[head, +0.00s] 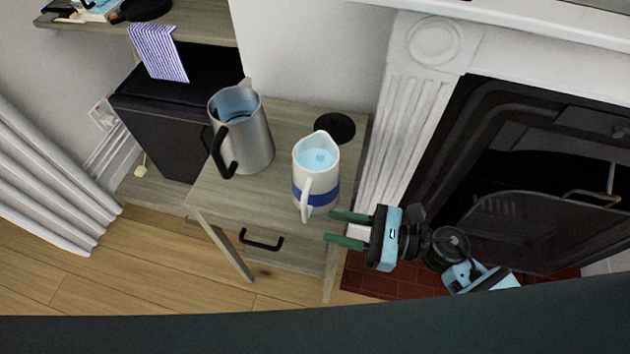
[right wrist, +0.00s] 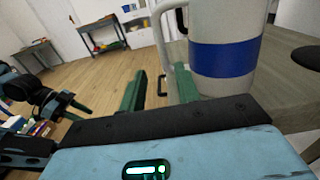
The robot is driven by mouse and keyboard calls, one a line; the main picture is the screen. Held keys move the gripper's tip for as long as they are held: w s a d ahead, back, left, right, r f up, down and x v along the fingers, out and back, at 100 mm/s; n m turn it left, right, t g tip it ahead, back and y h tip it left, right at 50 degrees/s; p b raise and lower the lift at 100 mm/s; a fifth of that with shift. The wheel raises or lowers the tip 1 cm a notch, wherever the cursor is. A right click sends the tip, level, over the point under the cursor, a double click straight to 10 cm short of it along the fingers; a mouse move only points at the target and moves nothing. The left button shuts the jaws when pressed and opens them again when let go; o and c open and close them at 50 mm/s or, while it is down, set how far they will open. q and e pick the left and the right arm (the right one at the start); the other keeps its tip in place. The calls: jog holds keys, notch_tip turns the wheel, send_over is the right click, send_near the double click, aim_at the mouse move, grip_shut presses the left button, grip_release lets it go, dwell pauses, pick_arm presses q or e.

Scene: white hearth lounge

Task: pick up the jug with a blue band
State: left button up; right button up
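The white jug with a blue band (head: 317,184) stands upright on a small wooden side table, with light blue showing inside it. Its white handle (head: 307,196) faces the front of the table. My right gripper (head: 331,226) is open and empty, its green fingers pointing left, just to the right of and in front of the jug's handle. In the right wrist view the banded jug (right wrist: 226,58) fills the upper right, and the handle shows beyond the open fingers (right wrist: 160,90). Part of what looks like my left gripper (right wrist: 72,104) shows at the left there; its opening is unclear.
A grey metal jug (head: 256,140) with a black handle stands left of the banded jug. A black round coaster (head: 335,127) lies behind it. The side table (head: 281,120) has a drawer with a black handle (head: 261,240). A fireplace (head: 540,180) is at the right.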

aim_at(308, 218)
jog(key=x, duration=0.2)
jog(key=p+x, duration=0.1)
jog(key=x, duration=0.3)
jog(key=shift+w+a+f, duration=0.1)
jog(key=shift+w, duration=0.2)
jog(key=shift+w+a+f+p, duration=0.1)
jog(key=shift+a+p, duration=0.2)
jog(key=shift+a, duration=0.15)
grip_shut()
dwell(0.5)
dwell(0.3)
